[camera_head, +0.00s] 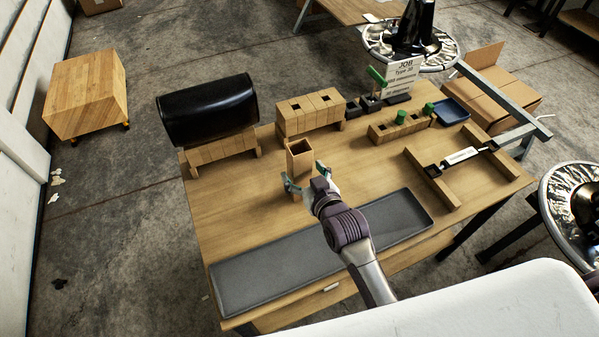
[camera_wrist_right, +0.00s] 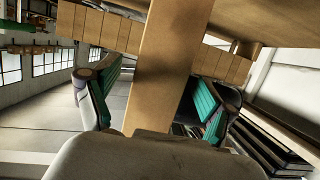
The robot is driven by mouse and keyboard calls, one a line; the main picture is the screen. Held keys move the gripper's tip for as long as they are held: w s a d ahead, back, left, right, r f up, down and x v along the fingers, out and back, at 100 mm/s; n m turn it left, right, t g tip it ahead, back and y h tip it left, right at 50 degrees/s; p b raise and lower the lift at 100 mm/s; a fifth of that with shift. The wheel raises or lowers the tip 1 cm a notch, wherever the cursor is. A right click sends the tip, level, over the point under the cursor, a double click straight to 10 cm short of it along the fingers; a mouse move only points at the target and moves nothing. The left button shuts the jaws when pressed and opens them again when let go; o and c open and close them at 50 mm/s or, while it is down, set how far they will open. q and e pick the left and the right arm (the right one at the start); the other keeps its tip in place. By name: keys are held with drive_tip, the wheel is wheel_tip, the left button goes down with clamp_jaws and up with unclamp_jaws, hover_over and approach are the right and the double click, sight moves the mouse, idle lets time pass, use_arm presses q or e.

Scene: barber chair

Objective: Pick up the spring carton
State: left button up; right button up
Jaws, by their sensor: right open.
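The spring carton (camera_head: 300,158) looks like a tall, narrow brown box with an open top, standing upright near the middle of the table. My right gripper (camera_head: 306,183) is open at it, with one finger on each side of its lower part. In the right wrist view, the carton (camera_wrist_right: 168,60) rises between the two green-padded fingers of the gripper (camera_wrist_right: 157,98). A small gap shows at the left finger; I cannot tell whether the right finger touches. The inside of the carton is dark. My left gripper is not in view.
Behind the carton stand wooden block racks (camera_head: 309,110) and a black rounded backrest (camera_head: 208,108). A long grey tray (camera_head: 275,272) lies in front. A wooden fixture (camera_head: 432,180) with a spring-like part and a blue tray (camera_head: 451,111) are at right. Bare tabletop lies left of the carton.

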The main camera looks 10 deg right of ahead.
drive_tip(key=x, duration=0.2)
drive_tip(key=shift+w+f, duration=0.15)
drive_tip(key=shift+w, duration=0.15)
drive_tip(key=c, duration=1.2)
drive_tip(key=shift+c, duration=0.2)
